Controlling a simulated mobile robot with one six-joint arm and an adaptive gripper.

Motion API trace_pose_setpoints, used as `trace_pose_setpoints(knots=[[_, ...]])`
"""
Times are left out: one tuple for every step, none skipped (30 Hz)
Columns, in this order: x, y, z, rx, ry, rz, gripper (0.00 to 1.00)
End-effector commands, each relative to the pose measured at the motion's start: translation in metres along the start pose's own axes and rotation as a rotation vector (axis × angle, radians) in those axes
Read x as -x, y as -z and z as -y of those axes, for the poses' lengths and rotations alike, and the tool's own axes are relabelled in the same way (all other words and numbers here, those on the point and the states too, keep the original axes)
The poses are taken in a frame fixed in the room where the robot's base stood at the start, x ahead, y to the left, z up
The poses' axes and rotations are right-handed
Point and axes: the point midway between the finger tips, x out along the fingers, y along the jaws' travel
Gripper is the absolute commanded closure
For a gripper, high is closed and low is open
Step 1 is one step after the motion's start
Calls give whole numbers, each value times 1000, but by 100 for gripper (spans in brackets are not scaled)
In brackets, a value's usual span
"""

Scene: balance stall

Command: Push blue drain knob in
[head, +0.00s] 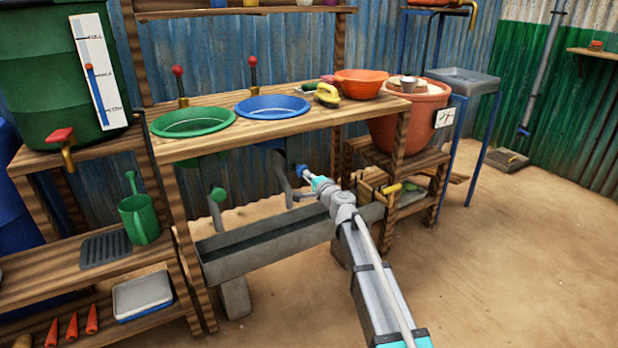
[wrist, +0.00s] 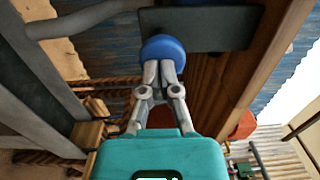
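In the wrist view the round blue knob (wrist: 162,47) is straight ahead of my gripper (wrist: 159,66). My gripper's fingers are together, with their tips at the knob's near face, and the knob is wider than both. I cannot tell whether they touch it. In the head view my gripper (head: 318,182) is close beside the knob, and its fingers are small there.
A green drain knob (head: 217,195) hangs to the left under the green basin (head: 193,122). A grey trough (head: 270,238) runs below the pipes. The counter edge (head: 290,124) is above my arm. A clay pot (head: 410,125) stands right. Open sandy floor lies in front.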

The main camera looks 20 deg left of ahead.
Motion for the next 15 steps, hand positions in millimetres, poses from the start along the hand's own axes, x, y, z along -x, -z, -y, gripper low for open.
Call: trace_pose_setpoints(knots=[[-8,0,1,-2,1,3,100],[-8,0,1,-2,1,3,100],[-8,0,1,-2,1,4,100],[-7,0,1,-2,1,4,100],[-6,0,1,-3,1,4,100],[-5,0,1,-3,1,3,100],[-4,1,1,-3,1,3,100],[-2,1,1,-3,1,3,100],[1,2,1,-3,1,3,100],[4,2,1,-3,1,2,100],[7,2,1,-2,1,2,100],[11,3,1,-2,1,1,100],[15,4,1,-2,1,0,100],[19,4,1,-2,1,-1,100],[25,5,1,-1,1,-1,100]])
